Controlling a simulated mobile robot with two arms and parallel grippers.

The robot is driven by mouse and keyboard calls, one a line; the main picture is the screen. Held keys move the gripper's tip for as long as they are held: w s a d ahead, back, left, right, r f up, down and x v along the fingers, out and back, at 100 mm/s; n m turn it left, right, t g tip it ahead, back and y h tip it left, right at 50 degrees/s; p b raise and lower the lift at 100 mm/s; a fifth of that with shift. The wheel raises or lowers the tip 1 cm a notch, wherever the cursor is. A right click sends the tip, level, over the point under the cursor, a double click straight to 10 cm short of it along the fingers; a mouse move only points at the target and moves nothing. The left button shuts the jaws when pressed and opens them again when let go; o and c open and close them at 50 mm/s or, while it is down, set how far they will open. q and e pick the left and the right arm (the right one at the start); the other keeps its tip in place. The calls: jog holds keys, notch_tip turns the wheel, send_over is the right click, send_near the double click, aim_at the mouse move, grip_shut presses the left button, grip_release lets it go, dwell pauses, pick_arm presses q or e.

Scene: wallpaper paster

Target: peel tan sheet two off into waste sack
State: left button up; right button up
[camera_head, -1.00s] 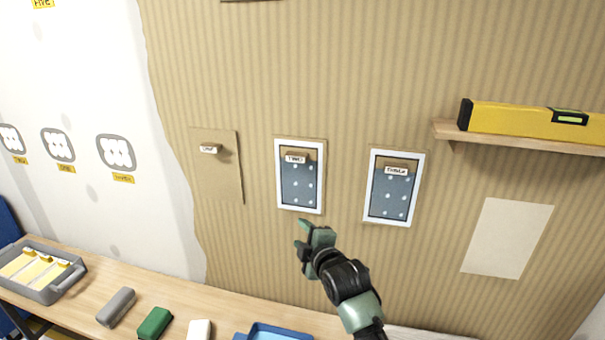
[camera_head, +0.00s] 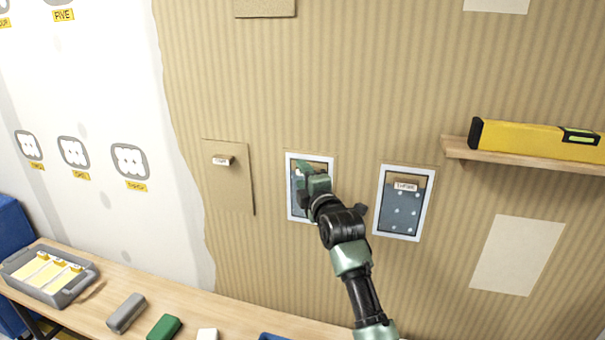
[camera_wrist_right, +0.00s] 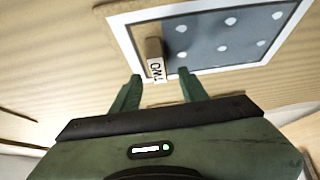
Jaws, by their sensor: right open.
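Tan sheet two sits on the striped wall behind a white-framed blue dotted panel (camera_head: 291,205); a thin tan edge shows around the frame. The panel also shows in the right wrist view (camera_wrist_right: 215,40). A brown tab with a label reading TWO (camera_wrist_right: 155,62) stands out at the panel's edge. My right gripper (camera_wrist_right: 160,85) is open, its green fingers on either side of the tab's label, with no clear grip on it. In the head view the right gripper (camera_head: 312,180) covers much of the panel and hides the tab. The left gripper and the waste sack are not in view.
A tan sheet with a tab (camera_head: 228,190) hangs to the left, and panel three (camera_head: 403,205) is to the right. A shelf (camera_head: 520,155) with a yellow level (camera_head: 530,138) juts out at right. A bench (camera_head: 185,298) below holds a grey tray (camera_head: 80,285) and several blocks.

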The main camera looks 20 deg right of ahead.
jog(key=shift+w, duration=0.4)
grip_shut()
jog(key=shift+s+a, duration=0.1)
jog(key=shift+a, duration=0.05)
jog(key=shift+s+p, duration=0.1)
jog(key=shift+p, duration=0.2)
jog(key=shift+s+a+p, duration=0.6)
jog(key=shift+s+a, duration=0.05)
jog(key=shift+s, duration=0.3)
jog(key=shift+s+a+p, duration=0.6)
jog(key=shift+s, duration=0.3)
